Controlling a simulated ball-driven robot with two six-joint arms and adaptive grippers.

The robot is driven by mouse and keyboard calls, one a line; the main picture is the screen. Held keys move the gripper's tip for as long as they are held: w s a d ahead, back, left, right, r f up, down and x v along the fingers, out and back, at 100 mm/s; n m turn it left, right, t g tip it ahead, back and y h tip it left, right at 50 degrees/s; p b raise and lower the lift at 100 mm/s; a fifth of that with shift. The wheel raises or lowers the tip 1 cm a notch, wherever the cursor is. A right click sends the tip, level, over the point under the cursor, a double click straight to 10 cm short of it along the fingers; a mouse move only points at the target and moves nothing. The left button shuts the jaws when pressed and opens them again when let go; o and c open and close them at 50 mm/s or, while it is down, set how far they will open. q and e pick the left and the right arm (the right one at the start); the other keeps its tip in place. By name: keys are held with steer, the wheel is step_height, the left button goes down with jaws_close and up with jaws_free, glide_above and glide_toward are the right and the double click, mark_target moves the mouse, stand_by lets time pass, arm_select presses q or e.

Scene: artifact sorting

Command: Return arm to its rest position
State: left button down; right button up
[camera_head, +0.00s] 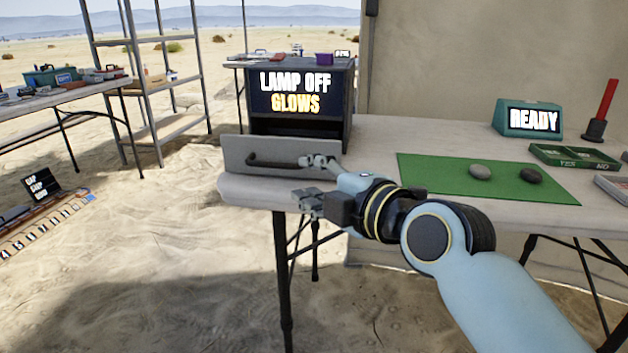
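My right arm (480,280) reaches in from the lower right. Its gripper (312,182) is at the table's left front corner, with its two fingers spread apart and nothing seen between them. The upper finger overlaps the right part of a grey drawer front (240,156) with a dark handle (262,162); I cannot tell whether they touch. The drawer front stands forward of a dark box (262,128) whose screen reads "LAMP OFF GLOWS". The drawer's inside is hidden. My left gripper is not in view.
On the table (400,135) lies a green mat (435,175) with a grey stone (480,172) and a dark stone (531,175). A YES/NO tray (573,157), a "READY" sign (530,119) and a red rod (607,98) stand right. A metal shelf (150,40) stands back left.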

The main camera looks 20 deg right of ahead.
steer(key=shift+s, duration=0.2)
stand_by(0.3)
steer(key=s+d+f+m+g+h+p, duration=0.1)
steer(key=s+d+f+g+p, duration=0.3)
steer(key=f, duration=0.6)
steer(key=s+a+f+m+g, duration=0.15)
steer(key=s+f, duration=0.35)
steer(key=f, duration=0.5)
steer(key=s+d+f+m+g+h+p, duration=0.15)
steer(key=s+f, duration=0.35)
steer(key=f, duration=0.5)
steer(key=s+d+f+m+g, duration=0.2)
steer(key=s+f, duration=0.4)
steer(key=s, duration=0.6)
steer(key=s+d+f+m+g+h+p, duration=0.1)
steer(key=s+d+f+m+g, duration=0.2)
steer(key=s, duration=0.9)
steer(key=s+d+f+m+g+h+p, duration=0.1)
steer(key=s+d+f+m+g, duration=0.1)
steer(key=s+f+m, duration=0.6)
steer(key=shift+s+d+f+m+g, duration=0.3)
steer(key=shift+s+m+g, duration=0.4)
steer(key=shift+s, duration=1.6)
